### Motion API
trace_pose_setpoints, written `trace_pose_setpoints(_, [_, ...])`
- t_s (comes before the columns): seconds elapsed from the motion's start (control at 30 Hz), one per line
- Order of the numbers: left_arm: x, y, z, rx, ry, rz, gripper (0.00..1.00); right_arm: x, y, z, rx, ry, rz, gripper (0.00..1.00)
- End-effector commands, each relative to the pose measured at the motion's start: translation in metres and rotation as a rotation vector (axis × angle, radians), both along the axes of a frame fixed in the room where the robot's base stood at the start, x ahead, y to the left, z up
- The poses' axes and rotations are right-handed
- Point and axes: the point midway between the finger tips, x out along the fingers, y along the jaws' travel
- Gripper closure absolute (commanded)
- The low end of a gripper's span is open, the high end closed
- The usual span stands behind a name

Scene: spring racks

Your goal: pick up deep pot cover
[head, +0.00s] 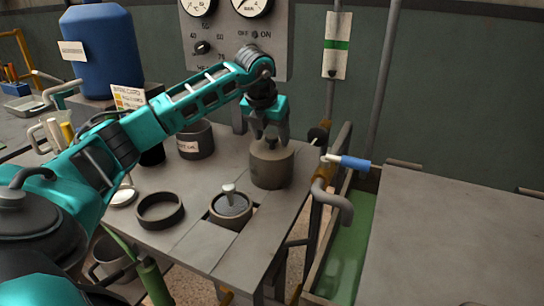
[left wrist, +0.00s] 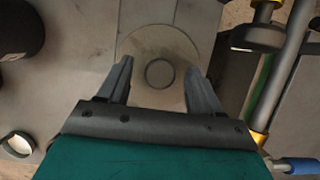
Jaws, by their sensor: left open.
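The deep pot cover (head: 258,151) is a grey-brown round lid on top of a deep pot (head: 272,173) at the table's right side. In the left wrist view the cover (left wrist: 150,42) is a round disc with a small round knob (left wrist: 159,74) at its middle. My left gripper (head: 270,138) points down just over the cover. Its fingers are open and stand on either side of the knob in the left wrist view (left wrist: 159,64). I cannot tell whether they touch the cover. My right gripper is out of view.
A dark ring (head: 160,210) and a short pot with an upright handle (head: 231,209) sit in front. A labelled dark pot (head: 196,140) stands behind. A pipe with a blue-handled valve (head: 352,162) and a green trough (head: 345,245) lie to the right.

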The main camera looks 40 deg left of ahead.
Motion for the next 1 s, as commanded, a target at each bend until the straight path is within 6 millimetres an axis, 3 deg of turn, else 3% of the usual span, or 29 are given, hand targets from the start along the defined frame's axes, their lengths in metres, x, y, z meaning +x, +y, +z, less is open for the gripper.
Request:
trace_pose_setpoints(0.07, [0.0,-0.0001,0.0002,0.0,0.0,0.0,0.36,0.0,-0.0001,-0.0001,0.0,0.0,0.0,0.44])
trace_pose_setpoints(0.73, [-0.0001,-0.0001,0.0007,-0.001,0.0,0.0,1.0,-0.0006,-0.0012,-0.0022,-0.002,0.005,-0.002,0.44])
trace_pose_setpoints(1.0, [-0.0001,-0.0001,0.0008,-0.001,0.0,0.0,1.0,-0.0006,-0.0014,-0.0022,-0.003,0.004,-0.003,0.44])
